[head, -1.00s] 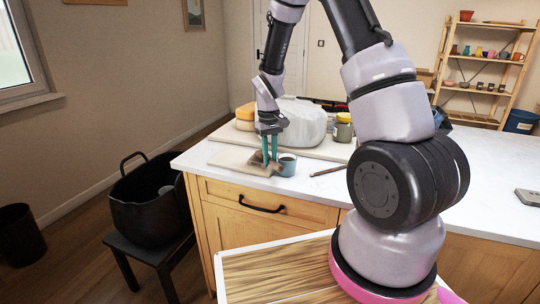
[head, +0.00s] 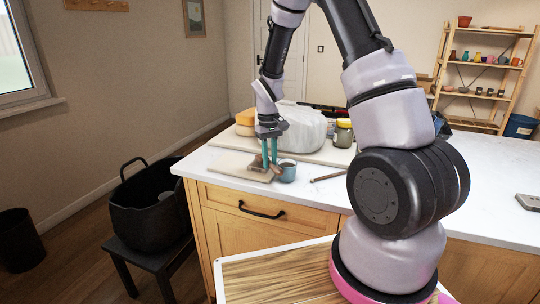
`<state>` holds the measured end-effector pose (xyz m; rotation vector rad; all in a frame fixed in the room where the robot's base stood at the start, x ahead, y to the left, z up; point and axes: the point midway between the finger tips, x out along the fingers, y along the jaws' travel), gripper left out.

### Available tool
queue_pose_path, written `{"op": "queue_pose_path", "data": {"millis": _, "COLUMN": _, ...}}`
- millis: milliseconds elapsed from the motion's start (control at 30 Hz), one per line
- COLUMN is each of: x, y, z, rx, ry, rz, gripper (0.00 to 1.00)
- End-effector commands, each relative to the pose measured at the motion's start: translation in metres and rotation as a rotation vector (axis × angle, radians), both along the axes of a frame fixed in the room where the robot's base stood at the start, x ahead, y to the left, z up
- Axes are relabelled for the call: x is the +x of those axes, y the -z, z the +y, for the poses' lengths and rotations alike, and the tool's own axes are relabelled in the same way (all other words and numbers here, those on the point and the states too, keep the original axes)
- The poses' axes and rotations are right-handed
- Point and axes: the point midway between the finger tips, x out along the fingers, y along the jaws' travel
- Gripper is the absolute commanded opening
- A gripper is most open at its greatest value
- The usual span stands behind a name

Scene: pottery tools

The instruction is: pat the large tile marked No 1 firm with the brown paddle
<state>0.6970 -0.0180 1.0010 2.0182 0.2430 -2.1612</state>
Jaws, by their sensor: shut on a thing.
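My gripper (head: 269,152), with teal fingers, points down over the near left corner of the white counter. It is shut on a small brown thing (head: 275,167), which looks like part of the brown paddle; the fingers hide much of it. Below and just left of the fingers, a grey-brown piece (head: 257,166) lies on a flat pale board (head: 233,166). This may be the large tile; no number can be read. I cannot tell whether the paddle touches it.
A grey-blue mug (head: 287,172) stands close to the right of the fingers. A large wrapped pale lump (head: 300,130), a yellow-orange block (head: 245,118) and a yellow-lidded jar (head: 343,133) stand behind. A thin tool (head: 327,177) lies right of the mug.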

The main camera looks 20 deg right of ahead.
Motion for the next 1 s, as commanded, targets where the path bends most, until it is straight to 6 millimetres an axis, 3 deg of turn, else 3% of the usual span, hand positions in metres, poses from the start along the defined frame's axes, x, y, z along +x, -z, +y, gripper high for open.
{"op": "queue_pose_path", "data": {"millis": 100, "x": -0.001, "y": 0.015, "z": 0.0, "rx": -0.001, "ry": 0.0, "rz": 0.003, "gripper": 0.0}}
{"op": "queue_pose_path", "data": {"millis": 233, "x": 0.0, "y": 0.011, "z": 0.0, "rx": 0.0, "ry": 0.0, "rz": -0.001, "gripper": 0.0}}
{"op": "queue_pose_path", "data": {"millis": 533, "x": 0.0, "y": -0.02, "z": 0.0, "rx": 0.0, "ry": 0.0, "rz": -0.002, "gripper": 0.0}}
{"op": "queue_pose_path", "data": {"millis": 867, "x": 0.0, "y": -0.026, "z": 0.0, "rx": 0.0, "ry": 0.0, "rz": -0.001, "gripper": 0.0}}
{"op": "queue_pose_path", "data": {"millis": 1000, "x": 0.001, "y": -0.049, "z": 0.0, "rx": 0.001, "ry": -0.001, "rz": -0.006, "gripper": 0.0}}
